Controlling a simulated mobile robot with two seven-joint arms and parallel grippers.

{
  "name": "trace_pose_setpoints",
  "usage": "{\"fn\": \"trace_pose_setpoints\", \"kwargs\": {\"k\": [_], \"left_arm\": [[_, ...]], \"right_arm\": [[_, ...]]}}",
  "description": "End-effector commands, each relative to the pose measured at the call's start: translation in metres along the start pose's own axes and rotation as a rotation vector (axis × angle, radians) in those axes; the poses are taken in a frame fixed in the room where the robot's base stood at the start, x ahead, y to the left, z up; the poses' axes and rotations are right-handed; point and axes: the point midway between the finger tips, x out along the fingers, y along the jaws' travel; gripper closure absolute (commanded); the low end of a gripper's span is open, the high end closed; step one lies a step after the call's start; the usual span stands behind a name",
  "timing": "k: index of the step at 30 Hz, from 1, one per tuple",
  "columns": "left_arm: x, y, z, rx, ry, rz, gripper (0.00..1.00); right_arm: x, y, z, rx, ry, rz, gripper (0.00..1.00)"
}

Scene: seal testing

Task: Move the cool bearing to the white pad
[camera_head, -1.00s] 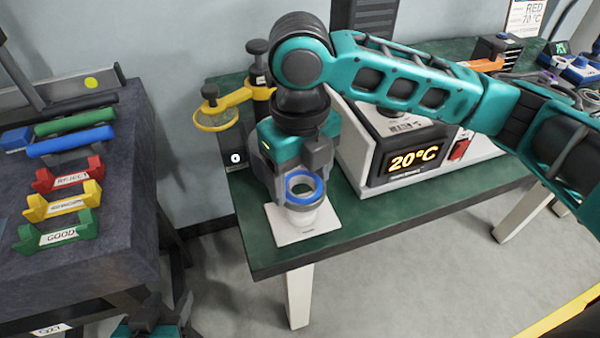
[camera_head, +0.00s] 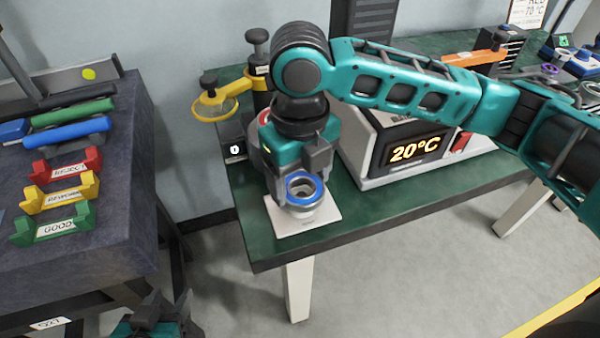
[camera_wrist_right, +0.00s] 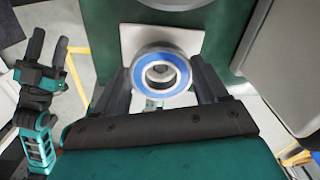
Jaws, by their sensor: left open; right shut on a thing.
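The bearing (camera_head: 303,190), a metal ring with a blue seal, is between the fingers of my right gripper (camera_head: 301,178), which is shut on it. In the right wrist view the bearing (camera_wrist_right: 162,75) sits between the two dark fingers. The white pad (camera_head: 325,218) is a square plate at the front left of the green bench. The bearing is over the pad; whether it touches cannot be told. The pad (camera_wrist_right: 130,42) also shows behind it in the right wrist view. My left gripper (camera_head: 165,308) is low at the bottom edge, open and empty.
A heater box (camera_head: 395,155) reading 20°C stands right of the pad. A yellow ring holder (camera_head: 213,106) is behind left. The dark table (camera_head: 115,240) at left carries red, yellow and green REJECT, REWORK and GOOD cradles (camera_head: 57,225). Bare green bench (camera_head: 370,205) lies right of the pad.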

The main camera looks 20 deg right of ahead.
Motion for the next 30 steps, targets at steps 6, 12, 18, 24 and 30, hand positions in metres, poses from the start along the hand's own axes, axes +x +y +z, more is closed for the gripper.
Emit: {"fn": "trace_pose_setpoints", "kwargs": {"k": [6,12,18,24,30], "left_arm": [[0.000,0.001,-0.001,-0.004,0.001,0.000,0.49],[0.000,0.001,-0.003,-0.005,0.005,0.000,0.49],[0.001,0.000,-0.006,-0.003,0.010,-0.001,0.49],[0.001,0.000,-0.008,-0.003,0.012,0.000,0.49],[0.001,0.001,-0.008,-0.003,0.012,0.000,0.49]], "right_arm": [[0.001,0.000,0.000,0.000,-0.001,0.000,0.69],[0.004,0.000,0.001,0.000,-0.002,0.001,0.69],[0.008,0.000,0.000,0.000,-0.002,0.000,0.69],[0.011,0.000,0.000,0.000,-0.001,0.000,0.69],[0.011,0.000,0.000,0.000,-0.001,0.000,0.69]]}}
